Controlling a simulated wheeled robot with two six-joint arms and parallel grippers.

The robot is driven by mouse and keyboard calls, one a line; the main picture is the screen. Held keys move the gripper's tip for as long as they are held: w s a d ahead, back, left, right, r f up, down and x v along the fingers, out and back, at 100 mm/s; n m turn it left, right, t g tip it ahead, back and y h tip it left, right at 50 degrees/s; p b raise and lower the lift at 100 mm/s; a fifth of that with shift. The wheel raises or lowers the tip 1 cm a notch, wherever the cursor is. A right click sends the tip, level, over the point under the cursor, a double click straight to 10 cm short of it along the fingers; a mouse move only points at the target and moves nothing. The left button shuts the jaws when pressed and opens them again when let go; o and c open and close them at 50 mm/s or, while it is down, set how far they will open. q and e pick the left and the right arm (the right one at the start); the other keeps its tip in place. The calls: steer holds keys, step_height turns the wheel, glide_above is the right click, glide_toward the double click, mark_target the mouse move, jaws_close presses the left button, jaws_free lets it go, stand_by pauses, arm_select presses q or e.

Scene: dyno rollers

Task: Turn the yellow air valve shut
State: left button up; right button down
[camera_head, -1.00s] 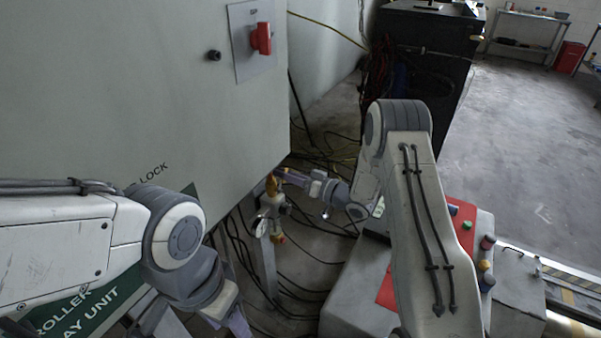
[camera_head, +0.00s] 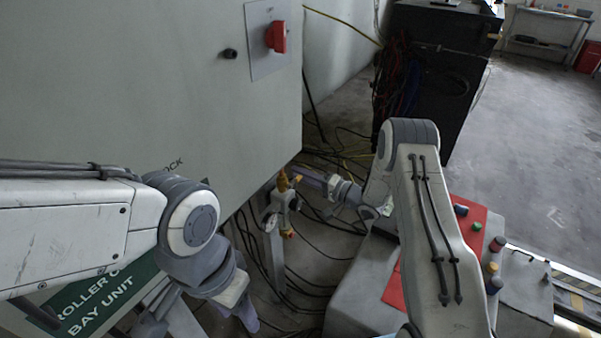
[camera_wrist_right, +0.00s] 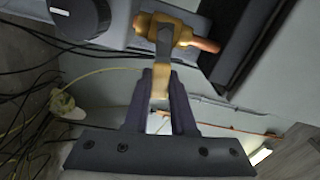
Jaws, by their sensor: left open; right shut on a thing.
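The yellow air valve (camera_head: 283,182) sits on top of a small grey fitting with a round gauge, at the lower right corner of the grey cabinet. In the right wrist view its yellow body (camera_wrist_right: 178,31) is at the top, with the handle (camera_wrist_right: 160,84) running down between the fingers. My right gripper (camera_head: 299,178) reaches it from the right and is shut on the handle; its fingers also show in the wrist view (camera_wrist_right: 160,78). The handle's exact angle is hard to tell in the head view. My left gripper (camera_head: 248,318) is open, low and away from the valve, partly cut off.
The grey cabinet (camera_head: 150,90) with a red rotary switch (camera_head: 276,37) fills the left. Black cables (camera_head: 322,215) lie on the floor around the valve stand. A grey console with a red panel (camera_head: 470,222) stands beneath my right arm. A black cabinet (camera_head: 435,75) stands behind.

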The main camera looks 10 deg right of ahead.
steer(key=shift+w+d+f+m, duration=0.15)
steer(key=shift+f+m, duration=0.35)
steer(key=shift+m, duration=0.6)
steer(key=c, duration=0.7)
jaws_free()
steer(key=shift+f, duration=0.1)
steer(key=shift+c, duration=0.2)
steer(key=b+v, duration=0.1)
steer(key=v, duration=0.9)
steer(key=shift+s+d, duration=0.2)
steer(key=shift+s, duration=0.05)
